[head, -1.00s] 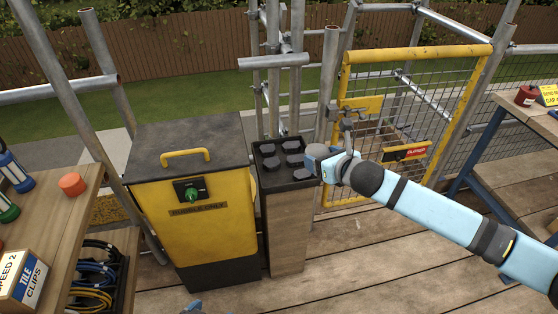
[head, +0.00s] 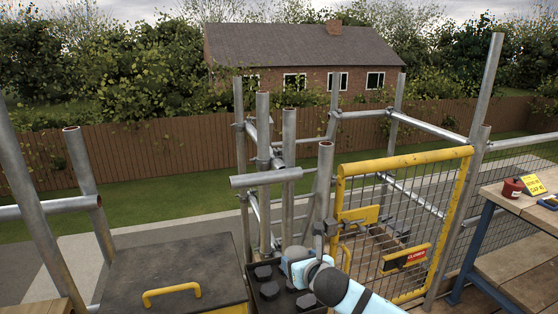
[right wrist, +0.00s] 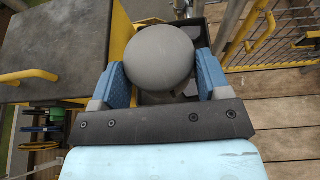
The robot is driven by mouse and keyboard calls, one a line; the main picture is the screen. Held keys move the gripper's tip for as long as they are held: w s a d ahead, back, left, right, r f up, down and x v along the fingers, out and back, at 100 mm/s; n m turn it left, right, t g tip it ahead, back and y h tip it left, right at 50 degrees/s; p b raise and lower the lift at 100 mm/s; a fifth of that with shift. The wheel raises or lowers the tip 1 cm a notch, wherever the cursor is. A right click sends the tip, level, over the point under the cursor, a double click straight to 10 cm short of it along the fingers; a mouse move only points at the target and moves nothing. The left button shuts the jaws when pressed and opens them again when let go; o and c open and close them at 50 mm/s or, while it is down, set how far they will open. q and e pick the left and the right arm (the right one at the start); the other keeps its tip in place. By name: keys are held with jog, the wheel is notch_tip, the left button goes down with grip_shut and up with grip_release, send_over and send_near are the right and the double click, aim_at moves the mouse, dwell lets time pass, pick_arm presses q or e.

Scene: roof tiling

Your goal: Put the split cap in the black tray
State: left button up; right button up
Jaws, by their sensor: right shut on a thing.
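My right gripper (head: 296,268) is over the back right part of the black tray (head: 254,298). In the right wrist view, its blue fingers (right wrist: 160,80) are shut on a round grey cap (right wrist: 160,57), one finger on each side. No split shows on the face I see. The tray (right wrist: 151,98) shows below and behind the cap, mostly hidden by it. Several dark caps (head: 264,272) sit in the tray in the head view. I cannot tell whether the held cap touches the tray. My left gripper is not in view.
A bin with a dark lid (head: 180,270) and yellow handle stands left of the tray. Scaffold tubes (head: 263,180) rise close behind it. A yellow mesh gate (head: 405,215) stands to the right. A workbench (head: 520,205) with a red item (head: 512,188) is at far right.

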jog(key=s+d+r+m+h, duration=0.1)
jog(key=s+d+h, duration=0.15)
jog(key=d, duration=0.35)
jog(key=s+d+r+m+t+h, duration=0.1)
jog(key=s+d+m, duration=0.1)
jog(key=s+d, duration=0.35)
jog(key=s+d+r+m+h, duration=0.1)
jog(key=s+d, duration=0.1)
jog(key=d, duration=0.6)
pick_arm(q)
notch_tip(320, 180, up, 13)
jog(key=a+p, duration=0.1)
jog(key=p, duration=1.4)
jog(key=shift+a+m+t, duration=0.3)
pick_arm(e)
jog(key=s+r, duration=1)
jog(key=r, duration=0.1)
jog(key=shift+a+r, duration=0.15)
jog(key=shift+a, duration=0.15)
jog(key=shift+w, duration=0.1)
